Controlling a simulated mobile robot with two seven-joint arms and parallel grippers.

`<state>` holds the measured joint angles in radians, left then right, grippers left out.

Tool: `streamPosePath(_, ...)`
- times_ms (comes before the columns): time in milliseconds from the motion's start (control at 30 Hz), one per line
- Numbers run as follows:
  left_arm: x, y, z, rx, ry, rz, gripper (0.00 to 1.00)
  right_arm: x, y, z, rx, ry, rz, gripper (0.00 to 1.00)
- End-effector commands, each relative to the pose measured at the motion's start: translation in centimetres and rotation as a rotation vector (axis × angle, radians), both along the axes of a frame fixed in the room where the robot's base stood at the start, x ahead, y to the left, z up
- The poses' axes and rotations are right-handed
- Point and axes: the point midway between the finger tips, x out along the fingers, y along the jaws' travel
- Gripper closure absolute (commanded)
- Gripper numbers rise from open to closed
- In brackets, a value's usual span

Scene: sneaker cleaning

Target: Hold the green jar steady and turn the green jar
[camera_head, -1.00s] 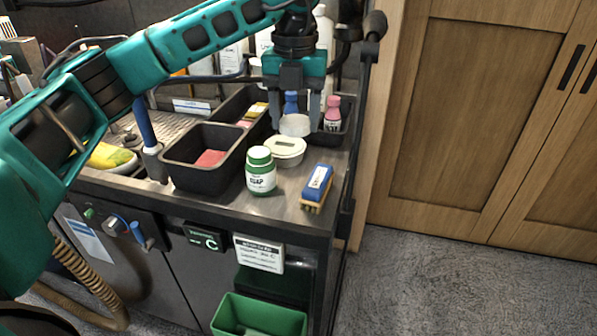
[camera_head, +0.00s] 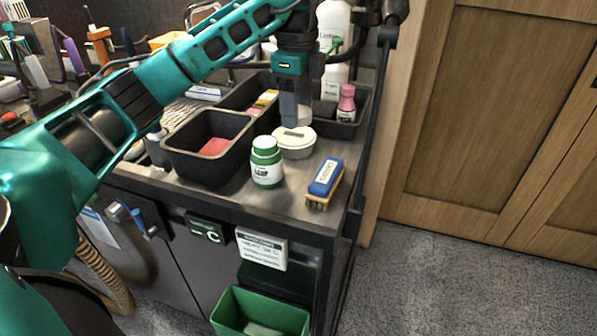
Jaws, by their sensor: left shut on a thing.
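The green jar (camera_head: 267,174), with a green cap and a white label, stands upright on the grey counter near its front edge. My left gripper (camera_head: 294,122) is above and behind the jar, apart from it. Its fingers point down and are shut on a small whitish piece that the fingers mostly hide. This is just over a round white tub (camera_head: 294,144) with a lid; I cannot tell whether they touch. My right gripper is out of view.
A black bin (camera_head: 178,163) with a red sponge (camera_head: 214,146) stands left of the jar. A blue brush (camera_head: 325,178) lies to the right. Behind are a pink bottle (camera_head: 346,104) and white bottles (camera_head: 333,68). A green bin (camera_head: 262,312) is below.

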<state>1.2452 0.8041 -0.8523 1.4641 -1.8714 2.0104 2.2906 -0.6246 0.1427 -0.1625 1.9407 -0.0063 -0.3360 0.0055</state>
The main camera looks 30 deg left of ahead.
Motion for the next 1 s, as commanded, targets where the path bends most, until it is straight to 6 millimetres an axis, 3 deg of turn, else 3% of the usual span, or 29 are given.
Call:
streamPosePath(33, -0.1, -0.1, -2.1, -0.002, 0.005, -0.003, 0.8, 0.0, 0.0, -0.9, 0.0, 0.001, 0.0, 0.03)
streamPosePath(100, -0.1, -0.1, -4.0, -0.002, 0.005, -0.002, 0.8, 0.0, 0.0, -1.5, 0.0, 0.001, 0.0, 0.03)
streamPosePath(333, -0.1, 0.0, -8.6, 0.002, 0.002, -0.002, 0.8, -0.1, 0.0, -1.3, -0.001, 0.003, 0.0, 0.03)
streamPosePath(633, 0.0, 0.0, -11.1, 0.0, 0.0, -0.003, 0.8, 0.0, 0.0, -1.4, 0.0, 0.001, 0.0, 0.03)
streamPosePath(833, 0.0, 0.0, -14.0, 0.0, 0.001, -0.002, 0.8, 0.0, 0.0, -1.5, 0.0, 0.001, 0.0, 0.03)
streamPosePath(1000, 0.0, 0.0, -14.3, 0.0, -0.002, -0.003, 0.8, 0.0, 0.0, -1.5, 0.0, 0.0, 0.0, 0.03)
